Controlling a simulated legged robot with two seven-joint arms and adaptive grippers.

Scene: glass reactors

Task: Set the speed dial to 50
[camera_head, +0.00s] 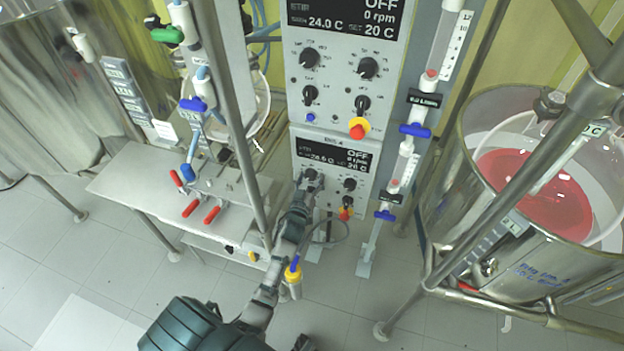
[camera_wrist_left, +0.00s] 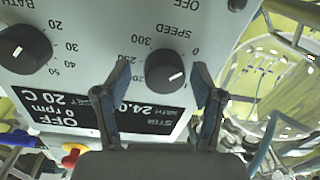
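The speed dial (camera_wrist_left: 166,70) is a round black knob on the grey control box, with a white mark at its lower right in the left wrist view. Its upside-down scale shows "SPEED", 0 and 300. The dial also shows on the lower control box in the head view (camera_head: 311,173). My left gripper (camera_wrist_left: 160,66) is open, with one finger on each side of the dial; I cannot tell whether either finger touches it. In the head view the left gripper (camera_head: 304,185) reaches the lower box. The display (camera_wrist_left: 143,117) reads OFF and 0 rpm. My right gripper is not in view.
The bath dial (camera_wrist_left: 24,50) is beside the speed dial. A red-and-yellow button (camera_head: 346,212) sits below on the lower box. An upper control box (camera_head: 335,85) is above. Steel frame poles (camera_head: 238,110) and a glass vessel with red liquid (camera_head: 535,190) stand at the sides.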

